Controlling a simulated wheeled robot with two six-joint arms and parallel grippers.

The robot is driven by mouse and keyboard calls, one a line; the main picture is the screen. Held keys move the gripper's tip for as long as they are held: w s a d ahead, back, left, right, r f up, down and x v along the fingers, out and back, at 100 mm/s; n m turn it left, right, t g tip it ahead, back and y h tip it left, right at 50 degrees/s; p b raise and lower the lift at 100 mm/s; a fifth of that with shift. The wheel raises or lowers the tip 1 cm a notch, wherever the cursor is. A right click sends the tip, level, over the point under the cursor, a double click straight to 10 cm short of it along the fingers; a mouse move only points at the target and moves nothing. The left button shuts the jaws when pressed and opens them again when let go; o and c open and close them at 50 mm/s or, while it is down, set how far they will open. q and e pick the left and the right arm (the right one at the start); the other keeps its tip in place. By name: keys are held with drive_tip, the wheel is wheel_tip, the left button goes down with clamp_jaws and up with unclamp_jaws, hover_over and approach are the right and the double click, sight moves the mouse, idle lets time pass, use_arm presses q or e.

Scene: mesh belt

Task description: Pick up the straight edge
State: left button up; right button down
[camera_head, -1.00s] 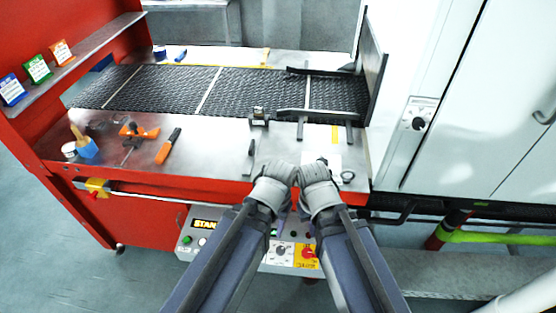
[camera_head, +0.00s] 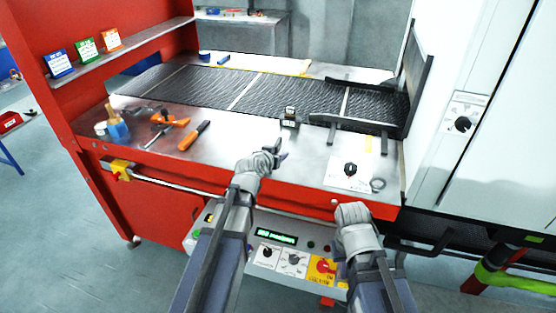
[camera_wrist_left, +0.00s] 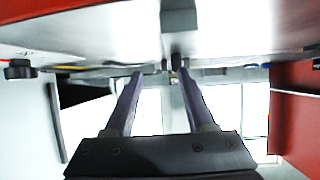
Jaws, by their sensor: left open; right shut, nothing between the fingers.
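I cannot tell for certain which item is the straight edge. A short dark bar (camera_head: 279,147) lies on the steel deck (camera_head: 225,152) at my left gripper (camera_head: 270,156) and may be it. The gripper partly hides it, and contact cannot be told. In the left wrist view my left gripper (camera_wrist_left: 155,72) has its two fingers apart, with a dark upright shape (camera_wrist_left: 180,30) beyond the tips. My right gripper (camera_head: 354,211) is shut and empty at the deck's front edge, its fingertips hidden.
A small dark device (camera_head: 290,117) stands by the mesh belt (camera_head: 200,86). Dark guide bars (camera_head: 365,124) and a knob plate (camera_head: 349,171) are on the right.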

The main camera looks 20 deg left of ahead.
sight(276, 144)
use_arm(q)
drive_tip(key=a, duration=0.1)
drive_tip(key=w+a+t, duration=0.1)
drive_tip(key=shift+a+r+y, duration=0.3)
drive_tip(key=shift+r, duration=0.1)
drive_tip(key=shift+b+x, duration=1.5)
drive_tip(key=shift+x, duration=2.45)
drive_tip(key=shift+d+r, duration=0.15)
drive_tip(key=shift+d, duration=0.05)
drive_tip(key=shift+c, duration=0.3)
clamp_jaws()
